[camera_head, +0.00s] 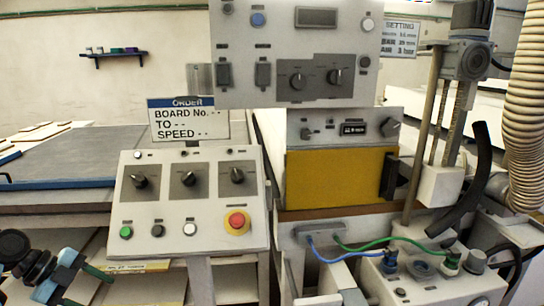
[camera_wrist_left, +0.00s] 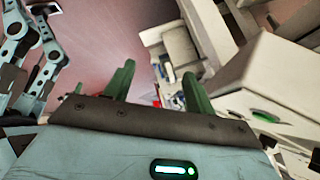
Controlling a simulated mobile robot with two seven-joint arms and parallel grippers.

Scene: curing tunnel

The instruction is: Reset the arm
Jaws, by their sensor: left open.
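My left gripper (camera_head: 97,272) is at the bottom left of the head view, low and left of the grey control panel (camera_head: 150,213). Its green fingers point right in that view. In the left wrist view the two green fingers (camera_wrist_left: 158,85) stand apart, with nothing held between them. My right gripper is not seen in the head view, and I cannot make it out in the wrist view.
The panel has several knobs, buttons and a red emergency stop (camera_head: 236,221). A yellow-fronted machine (camera_head: 338,177) stands right of it. Green and blue cables run to a connector box (camera_head: 425,287). An order sign (camera_head: 188,122) stands behind the panel. A ribbed hose (camera_head: 524,100) hangs at the right.

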